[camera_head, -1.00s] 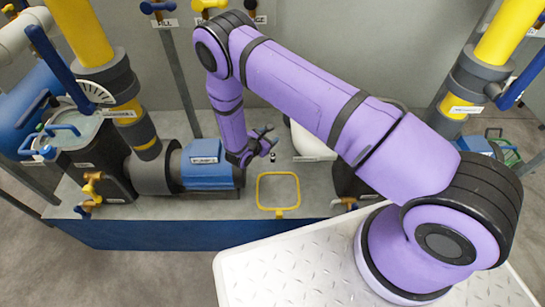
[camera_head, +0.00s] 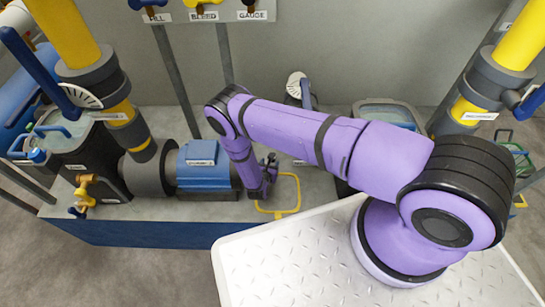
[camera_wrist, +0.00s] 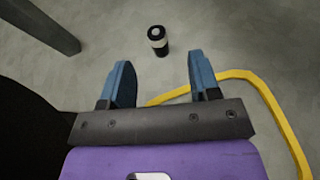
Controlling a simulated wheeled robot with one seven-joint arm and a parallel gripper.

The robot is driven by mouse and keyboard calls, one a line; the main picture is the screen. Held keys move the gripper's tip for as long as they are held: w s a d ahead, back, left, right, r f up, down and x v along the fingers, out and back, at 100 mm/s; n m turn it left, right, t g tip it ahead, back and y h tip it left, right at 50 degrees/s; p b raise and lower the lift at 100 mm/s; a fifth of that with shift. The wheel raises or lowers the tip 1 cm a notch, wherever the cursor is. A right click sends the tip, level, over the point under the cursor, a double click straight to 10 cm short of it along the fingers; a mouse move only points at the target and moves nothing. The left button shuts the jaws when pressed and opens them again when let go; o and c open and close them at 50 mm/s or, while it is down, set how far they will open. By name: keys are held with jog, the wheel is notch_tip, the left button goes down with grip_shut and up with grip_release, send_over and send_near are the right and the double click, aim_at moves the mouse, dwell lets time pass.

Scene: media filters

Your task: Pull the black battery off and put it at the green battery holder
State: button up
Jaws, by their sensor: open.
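A small black cylinder with a pale band and pale top, apparently the black battery (camera_wrist: 158,41), stands upright on the grey platform in the wrist view. It lies just beyond my fingertips, roughly midway between their lines, with nothing touching it. My gripper (camera_wrist: 161,64) is open and empty, its two blue fingers spread. In the head view my gripper (camera_head: 269,163) is low beside the blue pump, and I cannot make out the battery there. A green-framed object (camera_head: 518,158) stands at the far right, partly cut off by my arm; I cannot tell whether it is the green holder.
A yellow loop (camera_head: 297,183) lies on the platform beside my gripper and passes near the right finger in the wrist view. The blue pump (camera_head: 202,172) is close on the left. A grey post (camera_wrist: 52,27) stands at the wrist view's upper left.

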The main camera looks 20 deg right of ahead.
jog(key=shift+a+f+x, duration=0.15)
jog(key=shift+x, duration=1.7)
jog(key=shift+a+f+x, duration=0.15)
jog(key=shift+x, duration=1.65)
grip_shut()
jog(key=shift+r, duration=0.1)
